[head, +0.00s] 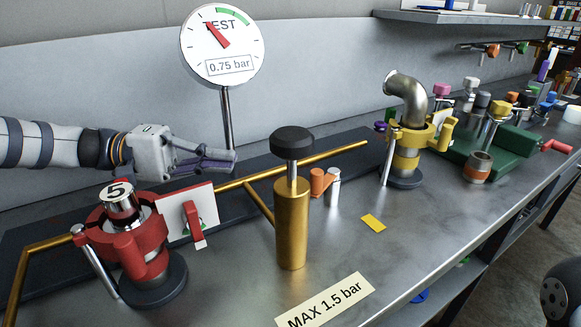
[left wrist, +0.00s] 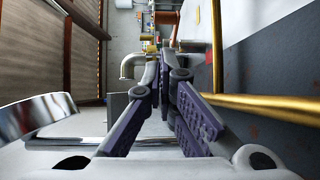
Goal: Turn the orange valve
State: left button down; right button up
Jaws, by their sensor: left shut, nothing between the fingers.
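The orange valve (head: 320,182) is a small orange handle by the brass pipe (head: 350,150), behind and right of the brass hand pump (head: 292,220). My left gripper (head: 234,160) reaches in from the left in the head view, above the bench and in front of the gauge post. Its fingers are shut and empty. It is left of the orange valve and apart from it. In the left wrist view the closed fingers (left wrist: 170,62) point along the bench, with the brass pipe (left wrist: 265,104) to their right. My right gripper is not in view.
A gauge (head: 222,45) marked TEST and 0.75 bar stands on a post (head: 228,118) behind my left gripper. A red clamp fitting (head: 130,240) is at the front left, a yellow one (head: 408,145) at right.

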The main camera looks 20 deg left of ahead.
pick_arm(q)
jog(key=shift+w+a+f+t, duration=0.15)
jog(key=shift+a+f+t, duration=0.25)
jog(key=shift+a, duration=0.2)
jog(key=shift+w+a+t, duration=0.25)
jog(key=shift+t, duration=0.05)
jog(key=x, duration=0.9)
jog(key=shift+w+d+r, duration=0.15)
jog(key=shift+d, duration=0.1)
jog(key=shift+s+d+r+p, duration=0.15)
jog(key=shift+s+d+p, duration=0.2)
jog(key=shift+d, duration=0.25)
jog(key=shift+s+d+r+p, duration=0.1)
jog(key=shift+s+d+p, duration=0.2)
jog(key=shift+d, duration=0.35)
jog(key=shift+s+d+f, duration=0.2)
jog(key=shift+s+d, duration=0.05)
jog(key=shift+d, duration=0.3)
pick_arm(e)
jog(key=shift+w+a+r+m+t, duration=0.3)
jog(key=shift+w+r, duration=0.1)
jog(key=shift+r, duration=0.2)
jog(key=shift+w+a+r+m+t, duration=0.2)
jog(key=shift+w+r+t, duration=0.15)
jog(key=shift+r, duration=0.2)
pick_arm(q)
jog(key=shift+f, duration=0.1)
